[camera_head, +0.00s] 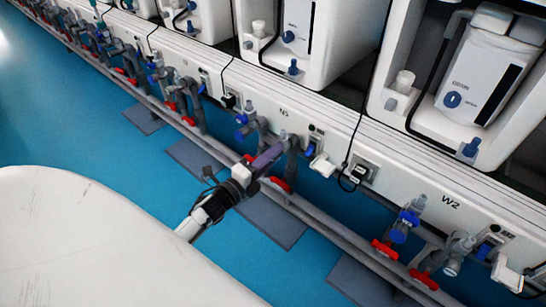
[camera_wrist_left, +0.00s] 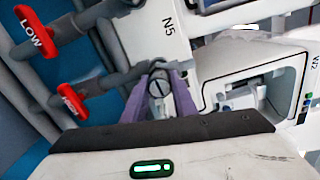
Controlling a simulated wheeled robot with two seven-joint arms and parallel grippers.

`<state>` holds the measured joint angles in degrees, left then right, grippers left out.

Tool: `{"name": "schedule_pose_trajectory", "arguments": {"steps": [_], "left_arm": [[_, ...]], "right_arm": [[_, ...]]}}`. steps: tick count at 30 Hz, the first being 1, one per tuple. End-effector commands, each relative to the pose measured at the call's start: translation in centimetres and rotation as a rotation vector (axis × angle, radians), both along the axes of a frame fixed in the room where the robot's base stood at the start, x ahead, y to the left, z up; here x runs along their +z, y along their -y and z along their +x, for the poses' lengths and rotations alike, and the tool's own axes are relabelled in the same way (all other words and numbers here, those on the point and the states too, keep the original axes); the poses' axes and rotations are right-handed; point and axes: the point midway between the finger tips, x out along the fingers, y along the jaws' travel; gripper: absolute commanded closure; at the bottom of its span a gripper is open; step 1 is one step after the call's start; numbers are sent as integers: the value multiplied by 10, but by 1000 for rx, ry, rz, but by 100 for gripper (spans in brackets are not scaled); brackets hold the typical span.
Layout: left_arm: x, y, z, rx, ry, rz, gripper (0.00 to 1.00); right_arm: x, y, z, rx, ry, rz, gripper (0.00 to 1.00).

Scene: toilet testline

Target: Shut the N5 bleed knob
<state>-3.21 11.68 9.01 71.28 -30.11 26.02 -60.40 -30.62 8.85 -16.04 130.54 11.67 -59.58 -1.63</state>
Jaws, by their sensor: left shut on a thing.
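The N5 label (camera_head: 284,112) is on the white panel in the head view. It also shows in the wrist view (camera_wrist_left: 167,25). In the wrist view, the grey round bleed knob (camera_wrist_left: 158,88) with a slot across its face sits between the purple fingers of my left gripper (camera_wrist_left: 160,84). The slot runs slightly tilted in the picture. In the head view my left gripper (camera_head: 272,157) reaches the grey N5 pipework from the left, shut on the knob, which the fingers mostly hide. My right gripper is not in view.
Red handles, one marked LOW (camera_wrist_left: 37,34), are on the pipes beside the gripper. A second red handle (camera_wrist_left: 72,103) is close to the fingers. A long grey rail pipe (camera_head: 330,222) runs below the panel. The W2 valves (camera_head: 404,226) stand further right.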

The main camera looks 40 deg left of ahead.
Motion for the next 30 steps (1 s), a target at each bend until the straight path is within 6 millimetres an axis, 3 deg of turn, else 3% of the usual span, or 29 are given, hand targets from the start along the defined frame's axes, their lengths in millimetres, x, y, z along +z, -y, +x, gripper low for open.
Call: {"name": "schedule_pose_trajectory", "arguments": {"steps": [23, 24, 27, 30], "left_arm": [[-1, 0, -1, -1, 6, 99, 97], [-1, 1, -1, -1, 6, 99, 70], [-1, 0, -1, -1, 6, 98, 56], [-1, 0, 0, -1, 6, 98, 56]], "right_arm": [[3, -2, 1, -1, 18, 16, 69], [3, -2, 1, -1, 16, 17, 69], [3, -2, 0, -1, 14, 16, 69], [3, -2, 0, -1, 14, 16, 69]]}}
